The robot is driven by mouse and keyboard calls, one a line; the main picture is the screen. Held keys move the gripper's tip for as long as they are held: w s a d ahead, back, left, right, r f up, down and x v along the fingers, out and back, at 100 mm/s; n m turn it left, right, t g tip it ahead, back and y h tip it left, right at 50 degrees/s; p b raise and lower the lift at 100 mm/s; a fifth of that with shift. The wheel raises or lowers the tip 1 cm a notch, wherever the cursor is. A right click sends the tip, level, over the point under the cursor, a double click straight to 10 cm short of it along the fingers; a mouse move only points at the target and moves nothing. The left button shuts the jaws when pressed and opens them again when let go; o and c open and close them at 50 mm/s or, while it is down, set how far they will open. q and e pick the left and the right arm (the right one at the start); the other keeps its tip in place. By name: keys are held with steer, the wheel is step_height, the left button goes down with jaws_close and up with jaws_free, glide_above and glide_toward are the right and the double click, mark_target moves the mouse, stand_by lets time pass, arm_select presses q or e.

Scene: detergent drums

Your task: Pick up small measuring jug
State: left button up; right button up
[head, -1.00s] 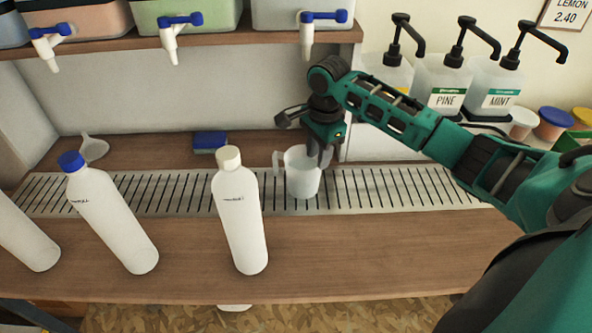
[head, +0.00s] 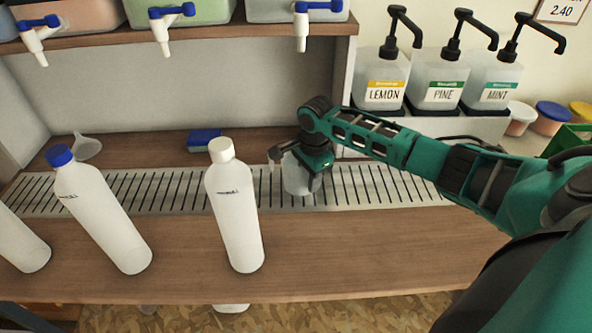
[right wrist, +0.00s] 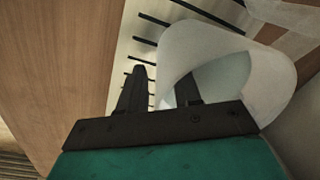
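The small measuring jug (head: 296,178) is a pale, translucent cup standing upright on the slotted drip grate. My right gripper (head: 298,168) is down at the jug and covers much of its upper part in the head view. In the right wrist view, the jug (right wrist: 270,80) shows its round open mouth. The two dark fingers of the right gripper (right wrist: 162,76) are apart there, one over the grate outside the jug and one across its mouth. The jug's near wall appears between them; I cannot tell whether they touch it. My left gripper is not in view.
A white-capped bottle (head: 236,215) stands close left of the jug, with a blue-capped bottle (head: 105,215) further left. A blue sponge (head: 203,140) and funnel (head: 87,146) lie behind. Pump bottles (head: 437,80) stand back right; drum taps (head: 301,25) hang above. The grate's right part (head: 400,188) is clear.

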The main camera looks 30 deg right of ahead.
steer(key=shift+c, duration=0.5)
jaws_close()
steer(key=shift+r, duration=0.25)
